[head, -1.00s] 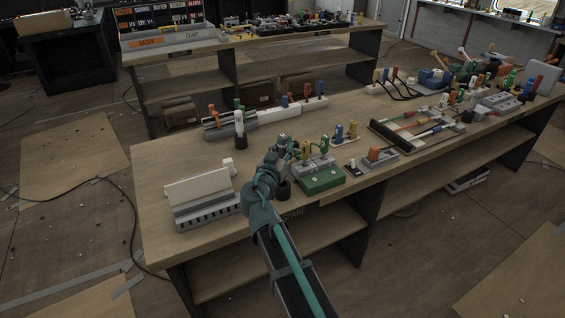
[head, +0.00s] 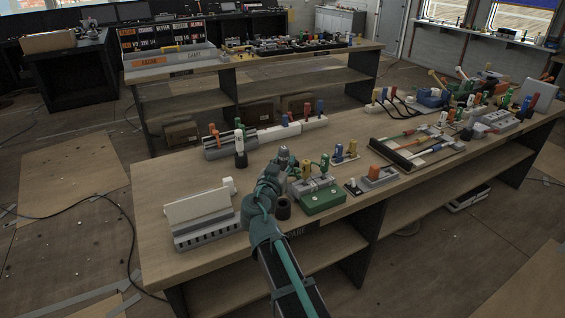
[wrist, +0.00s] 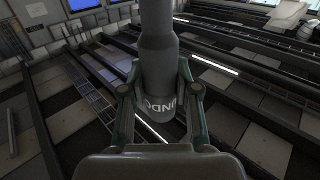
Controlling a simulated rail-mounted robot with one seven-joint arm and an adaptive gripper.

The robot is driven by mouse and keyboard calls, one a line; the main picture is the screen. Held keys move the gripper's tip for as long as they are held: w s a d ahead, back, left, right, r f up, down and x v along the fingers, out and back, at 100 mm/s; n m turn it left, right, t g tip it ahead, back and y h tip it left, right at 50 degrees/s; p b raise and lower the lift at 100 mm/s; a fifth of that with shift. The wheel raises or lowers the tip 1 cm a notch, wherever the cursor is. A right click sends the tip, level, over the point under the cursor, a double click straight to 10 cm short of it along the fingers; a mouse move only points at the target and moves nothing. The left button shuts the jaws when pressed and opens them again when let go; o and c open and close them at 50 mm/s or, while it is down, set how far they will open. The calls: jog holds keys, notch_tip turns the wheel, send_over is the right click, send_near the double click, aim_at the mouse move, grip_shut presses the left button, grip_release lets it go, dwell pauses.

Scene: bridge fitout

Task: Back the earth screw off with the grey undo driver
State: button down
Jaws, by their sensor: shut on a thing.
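In the wrist view the grey undo driver (wrist: 157,40) stands between the two fingers of my gripper (wrist: 158,78), which is shut on it. Part of the lettering "UNDO" shows on its lower collar. In the head view my gripper (head: 283,156) is above the near edge of the bench, left of a green block with a grey top (head: 322,203). The driver is small and hard to make out there. Green and yellow pegs stand on and behind the block. I cannot pick out the earth screw for certain.
A dark round holder (head: 283,208) stands below my gripper at the bench edge. A white and grey slotted rack (head: 200,218) is to the left. A peg with a white body (head: 240,152) stands behind. A black-framed cable board (head: 400,155) lies to the right. Bare bench (head: 155,180) shows at left.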

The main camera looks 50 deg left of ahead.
jog(key=w+d+r+p, duration=0.1)
jog(key=w+d, duration=0.4)
jog(key=w, duration=0.4)
jog(key=shift+w+p, duration=0.35)
jog(key=shift+w, duration=0.05)
jog(key=shift+f+b, duration=0.1)
jog(key=shift+b, duration=0.95)
notch_tip(320, 180, down, 6)
jog(key=b, duration=0.8)
jog(key=shift+b, duration=0.4)
jog(key=shift+b, duration=0.7)
